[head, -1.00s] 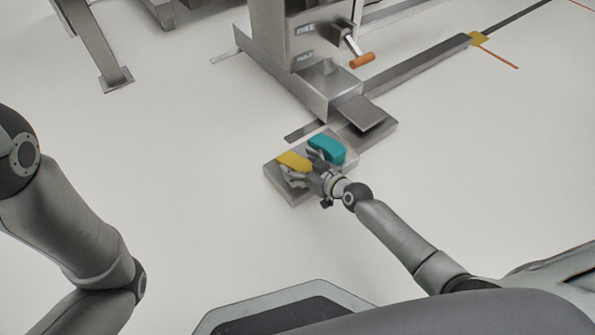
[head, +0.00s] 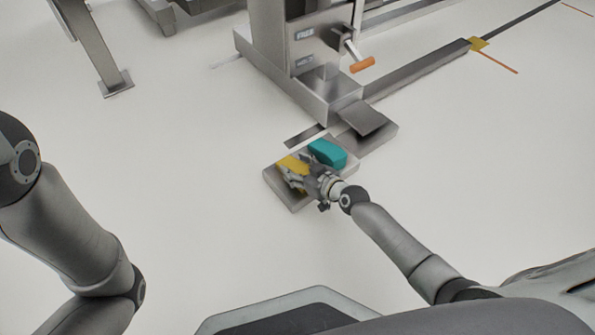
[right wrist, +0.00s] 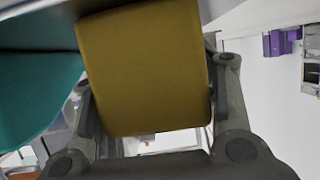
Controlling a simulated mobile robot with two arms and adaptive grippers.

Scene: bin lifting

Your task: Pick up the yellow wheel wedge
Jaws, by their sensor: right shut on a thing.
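The yellow wheel wedge (head: 292,164) is over the left part of a low grey metal block on the floor. It fills the middle of the right wrist view (right wrist: 145,70), between the two fingers. My right gripper (head: 293,176) is shut on the yellow wedge; its fingers lie along the wedge's two sides. I cannot tell whether the wedge still touches the block. A teal wedge (head: 327,153) lies right beside it, and shows at the left of the right wrist view (right wrist: 35,95). My left arm is at the left of the head view, its gripper out of frame.
The grey metal block (head: 292,202) stands in front of a steel machine (head: 320,75) with an orange-handled crank (head: 362,65). A floor rail (head: 420,70) runs to the upper right. A steel leg (head: 95,50) stands at upper left. Pale floor around is clear.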

